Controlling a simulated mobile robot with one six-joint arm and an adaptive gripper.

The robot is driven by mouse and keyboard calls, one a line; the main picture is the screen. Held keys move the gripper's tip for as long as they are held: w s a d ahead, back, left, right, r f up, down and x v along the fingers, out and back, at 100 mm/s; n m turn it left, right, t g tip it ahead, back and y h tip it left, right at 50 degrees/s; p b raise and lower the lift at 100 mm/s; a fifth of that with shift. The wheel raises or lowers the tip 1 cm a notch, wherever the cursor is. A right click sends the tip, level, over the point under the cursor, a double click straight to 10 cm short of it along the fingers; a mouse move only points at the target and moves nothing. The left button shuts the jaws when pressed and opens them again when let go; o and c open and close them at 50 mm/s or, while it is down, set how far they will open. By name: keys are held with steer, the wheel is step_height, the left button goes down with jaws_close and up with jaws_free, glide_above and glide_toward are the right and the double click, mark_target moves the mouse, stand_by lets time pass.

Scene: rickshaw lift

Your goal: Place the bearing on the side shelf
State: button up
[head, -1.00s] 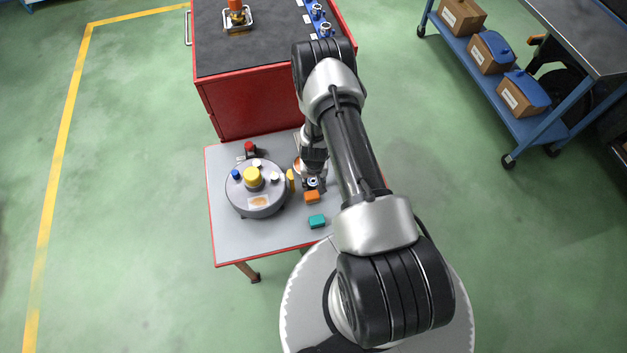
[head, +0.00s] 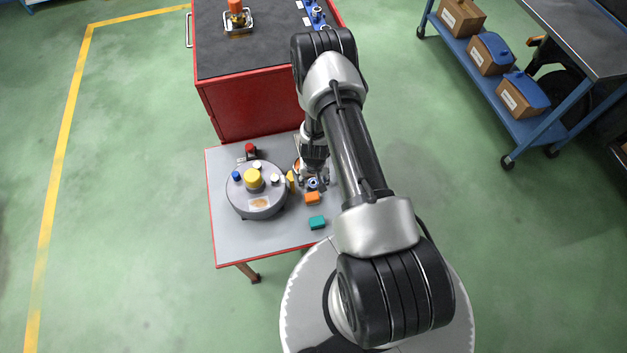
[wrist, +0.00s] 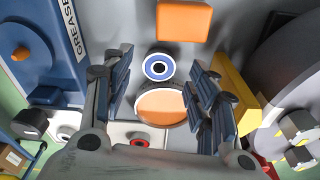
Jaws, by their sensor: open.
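The bearing (wrist: 158,67), a ring with a blue band, white face and dark centre, sits on the grey side shelf (head: 225,240). It also shows in the head view (head: 313,184), just by my gripper. My gripper (wrist: 163,80) is open, with one finger on each side of the bearing in the wrist view. A gap shows between each finger and the ring. The head view shows my gripper (head: 315,178) low over the right part of the shelf, partly covered by my arm.
An orange block (head: 312,198) lies close to the bearing, with a teal block (head: 317,222) nearer the front. A round grey device (head: 258,206) with a yellow knob stands left. A round orange-topped item (wrist: 160,108) lies between my fingers. A red cabinet (head: 250,103) stands behind.

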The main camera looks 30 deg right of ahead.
steer(key=w+a+r+n+t+p, duration=0.1)
steer(key=a+r, duration=0.2)
steer(key=r, duration=0.9)
steer(key=a+r+n+y+p, duration=0.1)
steer(key=a+r, duration=0.1)
steer(key=r, duration=1.1)
steer(key=w+a+r+t+p, duration=0.1)
steer(key=a+r, duration=0.2)
steer(key=r, duration=0.9)
steer(key=s+a+r+n, duration=0.1)
steer(key=s+a+r, duration=0.1)
steer(key=s+r, duration=0.4)
steer(key=s+a+r+n, duration=0.1)
steer(key=s+a+r, duration=0.15)
steer(key=r, duration=0.65)
steer(key=s+r, duration=0.2)
steer(key=s, duration=0.5)
steer(key=s+r+n+t, duration=0.1)
steer(key=s+r, duration=0.2)
steer(key=s, duration=0.4)
steer(key=shift+s+a+r, duration=0.25)
steer(key=shift+a, duration=0.15)
steer(key=shift+c, duration=0.5)
